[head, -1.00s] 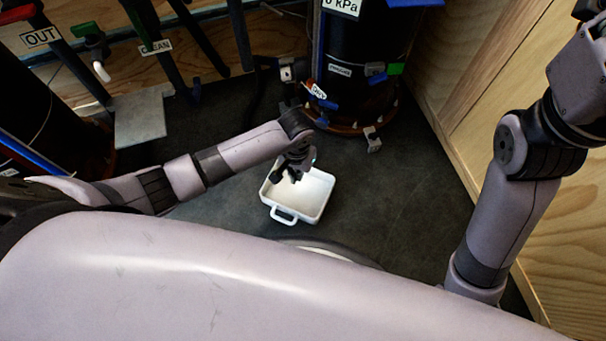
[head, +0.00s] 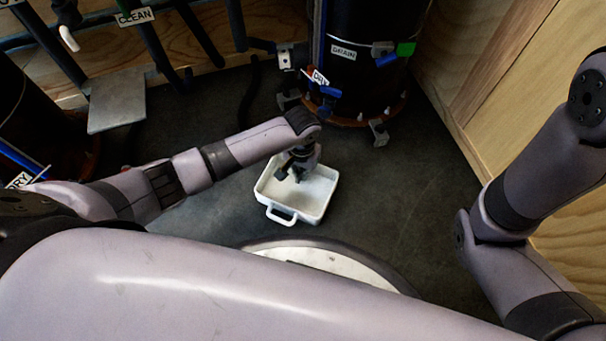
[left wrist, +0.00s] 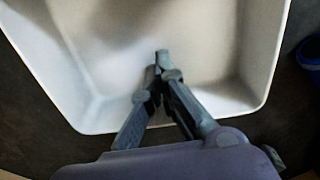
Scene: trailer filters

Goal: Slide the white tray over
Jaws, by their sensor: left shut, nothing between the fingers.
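The white tray (head: 316,202) lies on the dark floor in front of my body, with a loop handle on its near side. My left gripper (head: 298,176) reaches down into the tray near its back left part. In the left wrist view the tray's inside (left wrist: 205,30) fills most of the picture, and the left gripper's fingertips (left wrist: 160,62) are together with nothing between them. They are over or inside the tray; I cannot tell whether they touch it. My right arm shows at the right of the head view, but its gripper is out of the picture.
A tall black cylinder marked DRAIN (head: 365,60) stands behind the tray, with a blue-handled valve (head: 327,92) low on it. A wooden wall (head: 550,110) bounds the right. A grey plate (head: 117,103) is at the back left. Open floor (head: 415,180) lies right of the tray.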

